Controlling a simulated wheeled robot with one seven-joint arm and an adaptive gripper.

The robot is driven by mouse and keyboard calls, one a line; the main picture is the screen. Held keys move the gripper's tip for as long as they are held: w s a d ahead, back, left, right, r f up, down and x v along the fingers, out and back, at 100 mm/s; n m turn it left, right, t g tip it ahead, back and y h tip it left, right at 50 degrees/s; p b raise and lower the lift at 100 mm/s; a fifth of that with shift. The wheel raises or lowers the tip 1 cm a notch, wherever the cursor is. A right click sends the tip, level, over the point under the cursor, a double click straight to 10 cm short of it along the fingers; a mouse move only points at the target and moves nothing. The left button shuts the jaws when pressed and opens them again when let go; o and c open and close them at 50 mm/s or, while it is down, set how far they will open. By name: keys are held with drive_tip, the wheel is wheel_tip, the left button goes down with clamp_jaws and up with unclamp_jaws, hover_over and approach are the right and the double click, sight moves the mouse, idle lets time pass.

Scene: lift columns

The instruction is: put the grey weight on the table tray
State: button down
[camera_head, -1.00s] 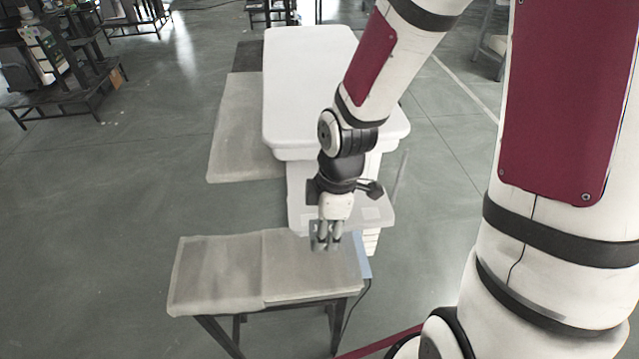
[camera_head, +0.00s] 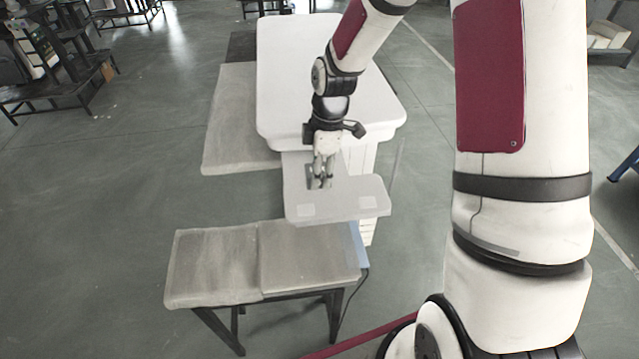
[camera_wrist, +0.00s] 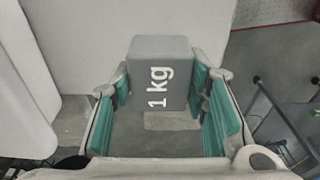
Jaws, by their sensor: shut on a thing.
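The grey weight (camera_wrist: 160,75) is a block marked "1 kg", seen close in the wrist view between the teal finger pads. My gripper (camera_head: 321,184) is shut on it and points down. In the head view the weight is small and partly hidden by the fingers. The gripper is over the back left part of the white table tray (camera_head: 350,206), a ledge with two pale square patches on the near side of the white table (camera_head: 330,75). I cannot tell whether the weight touches the tray.
A low bench with grey tops (camera_head: 310,255) and dark legs stands in front of the tray, its top bare. Another grey slab (camera_head: 240,120) lies left of the white table. A dark cable hangs at the bench's right. Open floor lies to the left.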

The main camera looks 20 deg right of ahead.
drive_tip(key=shift+w+d, duration=0.1)
drive_tip(key=shift+w, duration=0.2)
drive_tip(key=shift+f, duration=1.75)
drive_tip(key=shift+f, duration=0.15)
drive_tip(key=c, duration=0.9)
unclamp_jaws()
drive_tip(key=shift+c, duration=0.2)
